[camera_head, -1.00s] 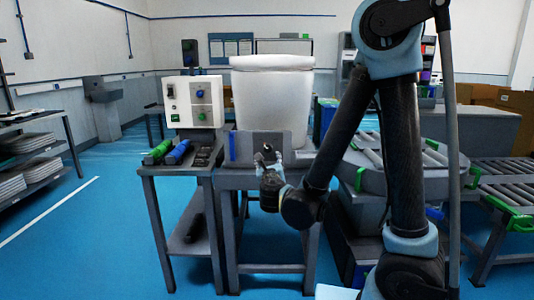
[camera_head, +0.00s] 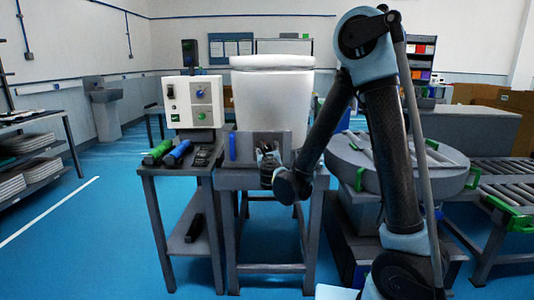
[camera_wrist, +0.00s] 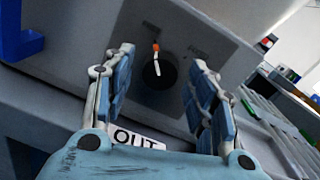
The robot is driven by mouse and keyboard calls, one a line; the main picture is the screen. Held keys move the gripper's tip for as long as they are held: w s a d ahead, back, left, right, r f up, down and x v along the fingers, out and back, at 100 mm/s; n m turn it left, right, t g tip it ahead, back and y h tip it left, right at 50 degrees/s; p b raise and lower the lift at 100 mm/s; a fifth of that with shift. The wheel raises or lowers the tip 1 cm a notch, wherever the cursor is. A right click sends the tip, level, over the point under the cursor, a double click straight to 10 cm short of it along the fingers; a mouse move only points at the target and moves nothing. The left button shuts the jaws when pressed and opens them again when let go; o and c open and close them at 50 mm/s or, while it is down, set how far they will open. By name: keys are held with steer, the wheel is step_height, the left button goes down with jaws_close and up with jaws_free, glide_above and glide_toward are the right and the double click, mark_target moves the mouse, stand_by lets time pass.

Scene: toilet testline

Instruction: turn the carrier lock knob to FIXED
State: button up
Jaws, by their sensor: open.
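The carrier lock knob (camera_wrist: 165,76) is a dark round knob with a white pointer line, on a grey panel (camera_wrist: 190,38) in the wrist view. The pointer runs up to an orange mark (camera_wrist: 155,46). Small labels near it are too blurred to read. My gripper (camera_wrist: 160,62) is open, with one finger on each side of the knob; I cannot tell whether they touch it. In the head view my gripper (camera_head: 266,153) is at the panel on the grey stand and hides the knob.
A blue handle (camera_wrist: 20,35) is left of the knob, and an "OUT" label (camera_wrist: 138,140) lies below. A white toilet tank (camera_head: 271,100) stands behind the panel. A control box (camera_head: 193,103) and green and blue grips (camera_head: 177,152) are on the left table. A roller turntable (camera_head: 400,165) is at right.

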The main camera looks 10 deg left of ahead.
steer(key=c, duration=1.1)
steer(key=shift+o, duration=0.5)
steer(key=shift+a, duration=0.35)
steer(key=shift+d, duration=0.3)
steer(key=shift+c, duration=0.3)
steer(key=m, duration=0.7)
steer(key=shift+m, duration=0.4)
steer(key=m, duration=0.4)
steer(key=shift+d+f+m, duration=0.1)
steer(key=shift+m, duration=0.2)
steer(key=shift+m+h, duration=0.3)
steer(key=shift+m, duration=1.7)
